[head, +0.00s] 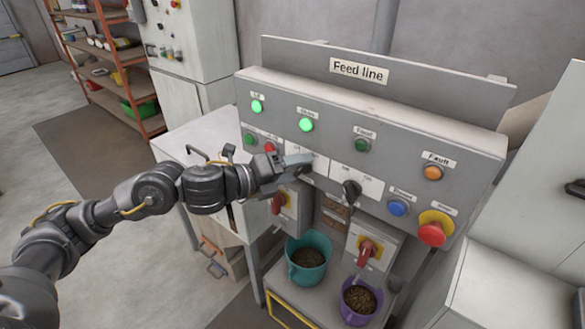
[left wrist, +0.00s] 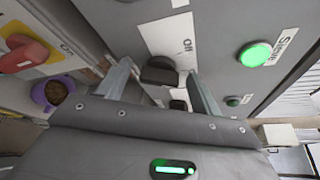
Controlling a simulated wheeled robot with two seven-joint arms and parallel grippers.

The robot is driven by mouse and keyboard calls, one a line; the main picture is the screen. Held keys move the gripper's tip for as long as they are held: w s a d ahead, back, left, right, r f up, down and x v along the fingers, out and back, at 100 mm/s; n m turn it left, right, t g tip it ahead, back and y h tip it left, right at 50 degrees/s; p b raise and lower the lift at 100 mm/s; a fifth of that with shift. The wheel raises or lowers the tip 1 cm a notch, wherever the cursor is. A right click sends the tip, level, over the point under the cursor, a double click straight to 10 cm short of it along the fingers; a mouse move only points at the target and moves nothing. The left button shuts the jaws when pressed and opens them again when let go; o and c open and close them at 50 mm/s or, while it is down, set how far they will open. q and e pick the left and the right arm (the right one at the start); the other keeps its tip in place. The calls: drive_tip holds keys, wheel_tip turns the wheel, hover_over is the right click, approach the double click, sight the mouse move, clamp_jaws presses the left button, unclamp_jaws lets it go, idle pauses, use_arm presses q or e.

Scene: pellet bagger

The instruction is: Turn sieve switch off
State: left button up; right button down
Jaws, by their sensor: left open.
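The feed line panel (head: 400,140) has a lit green Sieve lamp (head: 306,124), which also shows lit in the left wrist view (left wrist: 255,54). My left gripper (head: 299,162) is at the panel below that lamp and covers the switch there in the head view. In the left wrist view its two fingers are open, one on each side of a black knob (left wrist: 158,71). The knob sits on a white plate marked Off. Contact with the knob cannot be told. My right gripper is not in view.
Another black rotary switch (head: 351,189) is right of the gripper. A blue button (head: 398,208) and a red emergency button (head: 432,232) are further right. Below stand a teal bucket (head: 307,262) and a purple bucket (head: 360,301) with pellets, near red-handled switches (head: 368,252).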

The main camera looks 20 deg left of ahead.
use_arm(q)
drive_tip(key=c, duration=1)
drive_tip(key=n+h+b, duration=0.1)
drive_tip(key=n+b, duration=0.1)
drive_tip(key=f+n+t+h+b, duration=0.1)
drive_tip(key=n, duration=0.2)
drive_tip(key=shift+b, duration=0.4)
drive_tip(key=n+t, duration=0.1)
drive_tip(key=n, duration=0.1)
drive_tip(key=shift+n+h+b, duration=0.3)
drive_tip(key=shift+n+b, duration=0.05)
drive_tip(key=shift+n, duration=0.05)
drive_tip(key=shift+n+t, duration=0.6)
drive_tip(key=shift+n, duration=1)
